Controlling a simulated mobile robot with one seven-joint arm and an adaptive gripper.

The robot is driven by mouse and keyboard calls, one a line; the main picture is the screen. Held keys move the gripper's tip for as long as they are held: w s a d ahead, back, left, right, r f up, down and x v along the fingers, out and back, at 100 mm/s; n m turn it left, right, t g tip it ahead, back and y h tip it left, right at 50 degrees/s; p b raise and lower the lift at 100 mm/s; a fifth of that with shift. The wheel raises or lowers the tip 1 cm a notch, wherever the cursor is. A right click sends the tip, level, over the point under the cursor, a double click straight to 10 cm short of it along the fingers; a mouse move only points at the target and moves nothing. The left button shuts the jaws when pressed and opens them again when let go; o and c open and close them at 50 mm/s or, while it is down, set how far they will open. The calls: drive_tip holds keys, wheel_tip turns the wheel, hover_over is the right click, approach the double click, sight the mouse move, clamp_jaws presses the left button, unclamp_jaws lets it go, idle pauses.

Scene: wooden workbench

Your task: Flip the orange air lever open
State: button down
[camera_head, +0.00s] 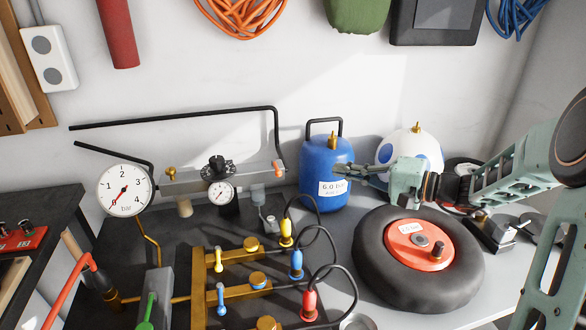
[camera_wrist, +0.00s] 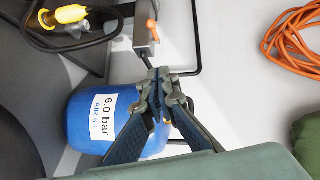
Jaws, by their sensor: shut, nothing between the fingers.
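The small orange lever (camera_head: 279,169) sits at the right end of the grey manifold bar (camera_head: 240,176) in the head view. It also shows near the top of the wrist view (camera_wrist: 152,29), beside the black pipe. My gripper (camera_head: 340,171) is to the right of the lever, in front of the blue air tank (camera_head: 322,160) in the picture. In the wrist view, the fingertips of my gripper (camera_wrist: 159,74) are together and empty, pointing toward the lever with a gap between. The blue tank (camera_wrist: 75,118) with its "6.0 bar" label lies below and left of the fingers there.
A black tyre with a red hub (camera_head: 420,246) lies at right. A white pressure gauge (camera_head: 125,190) and brass valves with yellow and blue levers (camera_head: 230,262) stand left and front. A black bent pipe (camera_head: 200,117) rises behind the manifold. Black hoses (camera_head: 330,240) loop in front of the tank.

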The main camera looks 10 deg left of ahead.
approach(278, 167)
drive_tip(key=w+a, duration=0.2)
drive_tip(key=w, duration=0.2)
drive_tip(key=a, duration=0.1)
drive_tip(key=a+p, duration=0.1)
drive_tip(key=s+a+f, duration=0.1)
drive_tip(key=shift+a, duration=0.35)
drive_tip(key=shift+f, duration=0.15)
drive_tip(key=shift+s+a+b, duration=0.1)
drive_tip(key=shift+s+b, duration=0.05)
drive_tip(key=shift+b, duration=0.45)
drive_tip(key=shift+m+t+b, duration=0.3)
drive_tip(key=shift+t, duration=0.1)
